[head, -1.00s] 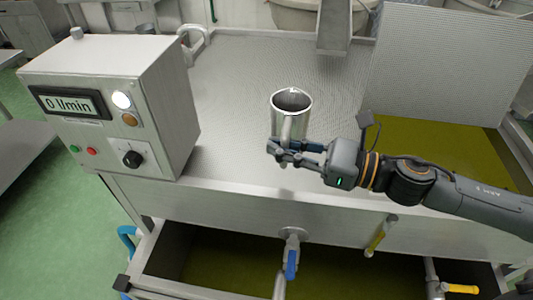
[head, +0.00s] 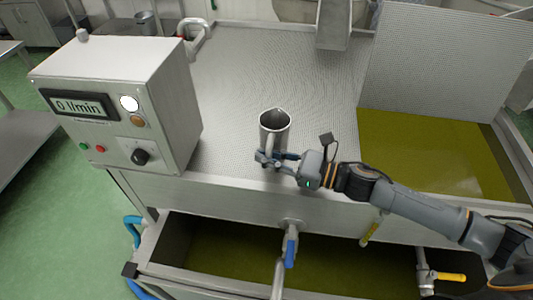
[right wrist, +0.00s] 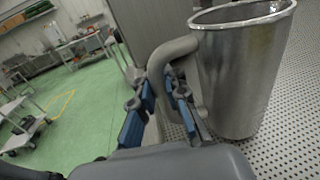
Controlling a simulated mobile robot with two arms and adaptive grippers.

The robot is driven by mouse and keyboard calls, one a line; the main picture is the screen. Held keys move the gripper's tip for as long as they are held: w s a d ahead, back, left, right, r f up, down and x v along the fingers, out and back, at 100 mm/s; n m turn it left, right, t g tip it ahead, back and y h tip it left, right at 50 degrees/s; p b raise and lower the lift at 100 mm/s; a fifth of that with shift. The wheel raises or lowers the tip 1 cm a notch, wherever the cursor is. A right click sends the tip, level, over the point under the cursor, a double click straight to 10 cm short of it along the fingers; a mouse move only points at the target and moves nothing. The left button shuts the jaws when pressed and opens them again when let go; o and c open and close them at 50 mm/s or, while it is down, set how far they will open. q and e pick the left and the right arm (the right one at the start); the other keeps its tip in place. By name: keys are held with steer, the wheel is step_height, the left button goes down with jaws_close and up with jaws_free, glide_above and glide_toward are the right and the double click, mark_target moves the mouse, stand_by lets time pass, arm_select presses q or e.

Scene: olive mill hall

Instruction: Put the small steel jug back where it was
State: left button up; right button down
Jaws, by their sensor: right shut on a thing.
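The small steel jug (head: 275,132) is upright over the front part of the perforated steel top, in the middle of the head view. My right gripper (head: 268,157) is shut on its handle, from the front right. In the right wrist view the jug (right wrist: 243,75) fills the upper right, and its curved handle (right wrist: 170,50) runs between the blue-padded fingers (right wrist: 160,105). The jug's base looks close to the perforated surface; I cannot tell whether it touches. My left gripper is not in view.
A control box (head: 125,100) reading "0 l/min" stands left of the jug. An open bay of green-yellow oil (head: 420,155) lies to the right, beside a raised perforated lid (head: 440,60). A chute (head: 333,25) is at the back. The perforated top (head: 240,75) behind the jug is clear.

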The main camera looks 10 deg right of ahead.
steer(key=shift+f, duration=0.2)
steer(key=c, duration=1.4)
jaws_free()
steer(key=shift+o, duration=0.2)
steer(key=shift+r, duration=0.1)
steer(key=shift+r, duration=0.1)
steer(key=shift+s+d, duration=0.1)
steer(key=shift+d, duration=0.1)
steer(key=b+v, duration=0.4)
steer(key=v, duration=0.5)
steer(key=shift+s+d, duration=0.25)
steer(key=shift+d, duration=0.05)
steer(key=shift+b+v, duration=0.35)
steer(key=shift+v, duration=0.55)
